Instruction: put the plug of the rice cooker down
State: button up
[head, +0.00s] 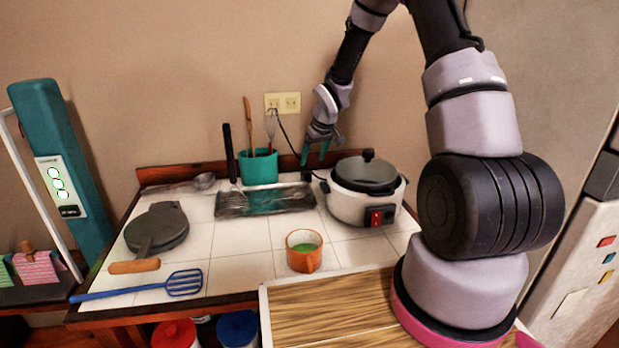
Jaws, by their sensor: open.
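The rice cooker (362,206), white with a dark lid and a red switch panel, stands at the right of the tiled counter. A thin dark cord (287,137) runs from the wall outlet (283,102) down behind my gripper toward the cooker's left side. A small dark piece (324,187) sits at the cooker's left edge; I cannot tell whether it is the plug. My gripper (314,156) is open and points down, just left of and above the cooker. Nothing is clearly seen between its fingers.
A teal utensil pot (259,168) and a metal tray (230,206) stand left of my gripper. An orange cup (304,258) is in front. A dark round pan (158,228) and blue spatula (150,288) lie at left. Bare tiles show between the pan and cup.

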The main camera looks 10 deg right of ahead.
aim_at(306, 173)
jog(key=x, duration=0.3)
jog(key=shift+w+f, duration=0.1)
jog(key=shift+f, duration=0.25)
jog(key=shift+w+a+x, duration=0.1)
jog(key=shift+w+x, duration=0.1)
jog(key=shift+x, duration=1.2)
jog(key=shift+w+a+x, duration=0.1)
jog(key=shift+w+x, duration=0.05)
jog(key=shift+x, duration=1.25)
jog(key=shift+r, duration=0.25)
jog(key=shift+c, duration=0.3)
grip_shut()
